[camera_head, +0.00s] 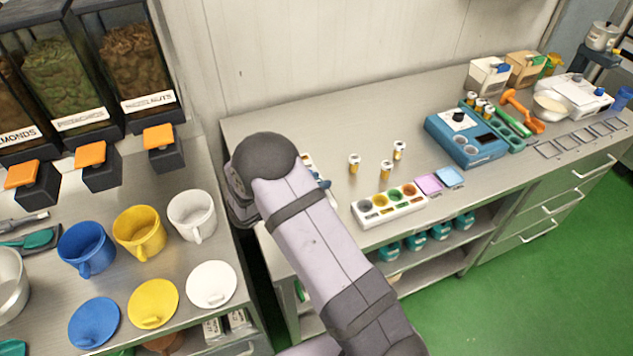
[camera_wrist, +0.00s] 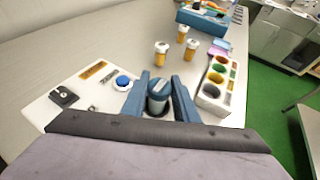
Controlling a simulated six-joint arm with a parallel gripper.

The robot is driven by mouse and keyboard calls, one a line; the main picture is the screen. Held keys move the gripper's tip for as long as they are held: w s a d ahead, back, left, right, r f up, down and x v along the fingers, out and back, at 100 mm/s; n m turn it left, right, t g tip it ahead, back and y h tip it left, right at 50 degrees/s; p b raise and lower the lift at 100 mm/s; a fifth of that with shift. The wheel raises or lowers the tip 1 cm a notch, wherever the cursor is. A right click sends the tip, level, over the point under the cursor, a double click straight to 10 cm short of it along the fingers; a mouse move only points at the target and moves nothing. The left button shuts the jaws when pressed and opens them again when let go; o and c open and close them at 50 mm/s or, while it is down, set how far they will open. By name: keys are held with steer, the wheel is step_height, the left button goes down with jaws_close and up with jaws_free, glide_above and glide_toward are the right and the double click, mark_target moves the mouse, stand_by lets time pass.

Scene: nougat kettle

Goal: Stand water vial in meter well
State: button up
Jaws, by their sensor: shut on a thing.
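In the wrist view my gripper (camera_wrist: 160,82) is shut on a short grey-blue cylinder with a pale stripe on top (camera_wrist: 157,94), seemingly a vial; its label cannot be read. In the head view my arm hides most of the gripper and what it holds. A blue device with a black knob, a dark display and round wells (camera_head: 465,137), apparently the meter, stands at the back right, away from my gripper. It also shows at the top of the wrist view (camera_wrist: 204,18). Three white-capped amber vials (camera_head: 386,169) stand upright on the bench beyond my gripper.
A white block with coloured wells (camera_head: 388,207) lies right of my gripper, beside pink (camera_head: 429,184) and blue pads (camera_head: 450,177). A white panel with a blue button (camera_wrist: 85,90) lies left. Clear bench lies behind the amber vials. An orange tool (camera_head: 522,110) lies beyond the blue device.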

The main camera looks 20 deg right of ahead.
steer(key=shift+f+b, duration=0.5)
steer(key=shift+f, duration=0.1)
steer(key=o, duration=0.8)
steer(key=shift+c, duration=0.2)
steer(key=shift+p+v, duration=1.75)
steer(key=shift+v, duration=3.8)
